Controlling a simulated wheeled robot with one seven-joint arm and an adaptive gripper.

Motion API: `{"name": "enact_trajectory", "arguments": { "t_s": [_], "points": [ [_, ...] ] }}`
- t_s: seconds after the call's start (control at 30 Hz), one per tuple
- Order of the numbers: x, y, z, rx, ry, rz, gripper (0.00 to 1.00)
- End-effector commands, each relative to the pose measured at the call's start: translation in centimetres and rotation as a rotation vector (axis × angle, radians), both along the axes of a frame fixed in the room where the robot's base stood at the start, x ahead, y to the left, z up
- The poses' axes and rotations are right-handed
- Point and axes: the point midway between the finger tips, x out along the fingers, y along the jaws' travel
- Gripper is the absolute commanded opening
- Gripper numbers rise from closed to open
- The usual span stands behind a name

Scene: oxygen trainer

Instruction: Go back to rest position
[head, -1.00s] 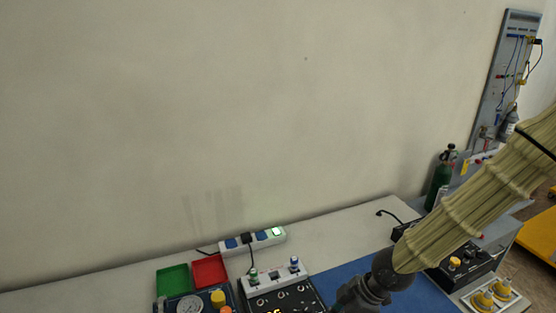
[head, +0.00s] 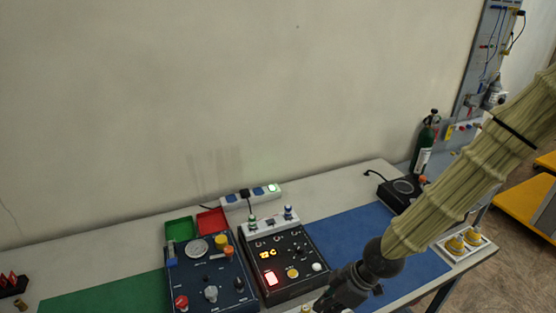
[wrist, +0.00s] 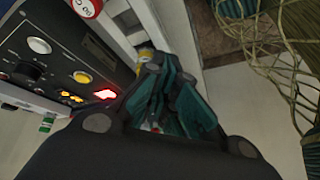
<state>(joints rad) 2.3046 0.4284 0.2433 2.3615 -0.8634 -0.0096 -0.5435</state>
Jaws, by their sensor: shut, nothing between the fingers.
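My gripper (wrist: 170,100) is shut and empty in the wrist view, its teal-padded fingers folded together. In the head view my wrist (head: 347,287) is at the bottom, right of the black control box (head: 285,262), with the sleeved arm rising to the right. The fingertips are hard to make out there. In the wrist view, the black box (wrist: 72,55) with its lit red display and knobs is to the left of the fingers. I cannot tell whether they touch anything.
A blue box (head: 207,270) with a gauge stands left of the black box. Red (head: 211,221) and green (head: 179,227) trays and a power strip (head: 250,193) are behind. A green cylinder (head: 424,145) stands at the back right. The blue mat (head: 345,235) is partly clear.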

Motion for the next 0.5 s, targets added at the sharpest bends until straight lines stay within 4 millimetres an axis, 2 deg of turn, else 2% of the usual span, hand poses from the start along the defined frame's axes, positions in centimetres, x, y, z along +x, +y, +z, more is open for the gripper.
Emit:
{"name": "enact_trajectory", "arguments": {
  "t_s": [0.27, 0.5],
  "points": [
    [-3.1, 0.0, -4.4, -0.005, 0.134, -0.206, 0.00],
    [-7.3, -1.1, -10.3, -0.056, 0.279, -0.510, 0.00]
  ]
}}
